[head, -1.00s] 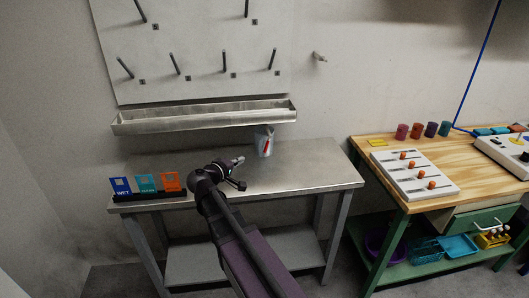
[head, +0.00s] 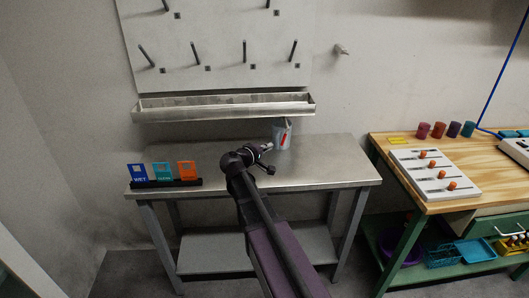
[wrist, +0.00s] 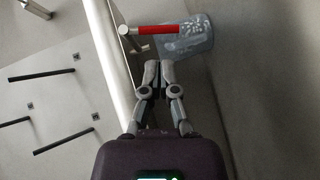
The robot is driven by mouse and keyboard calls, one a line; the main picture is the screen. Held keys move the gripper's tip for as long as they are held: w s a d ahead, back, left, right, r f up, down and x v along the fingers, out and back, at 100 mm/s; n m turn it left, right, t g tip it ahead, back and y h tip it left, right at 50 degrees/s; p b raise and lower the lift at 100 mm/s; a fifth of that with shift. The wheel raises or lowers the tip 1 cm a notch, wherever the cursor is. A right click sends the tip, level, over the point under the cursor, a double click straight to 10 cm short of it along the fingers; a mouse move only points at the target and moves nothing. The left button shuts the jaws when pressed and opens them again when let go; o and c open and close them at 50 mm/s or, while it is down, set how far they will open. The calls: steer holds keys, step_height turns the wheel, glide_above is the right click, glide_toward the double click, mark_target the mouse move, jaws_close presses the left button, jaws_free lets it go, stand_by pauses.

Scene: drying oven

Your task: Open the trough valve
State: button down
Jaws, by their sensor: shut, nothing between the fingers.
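The steel trough (head: 225,113) is fixed to the wall under the pegboard. Its pale edge runs down the left of the wrist view (wrist: 106,45). The valve's red handle (wrist: 157,30) sticks out sideways from a metal fitting at the trough's end in the wrist view. The container (wrist: 197,42) is behind the red handle in the wrist view. My gripper (wrist: 158,66) is shut and empty, its fingertips just short of the handle, apart from it. It also shows in the head view (head: 268,147).
The steel table (head: 320,173) is mostly bare. A rack with blue, teal and orange cards (head: 162,173) stands at its left end. Pegs (head: 244,51) jut from the board above. A wooden bench (head: 415,186) with a white slider panel stands at the right.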

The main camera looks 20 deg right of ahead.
mark_target(283, 140)
steer(key=b+x, duration=0.1)
steer(key=x, duration=0.6)
steer(key=shift+d, duration=0.2)
steer(key=shift+a, duration=0.1)
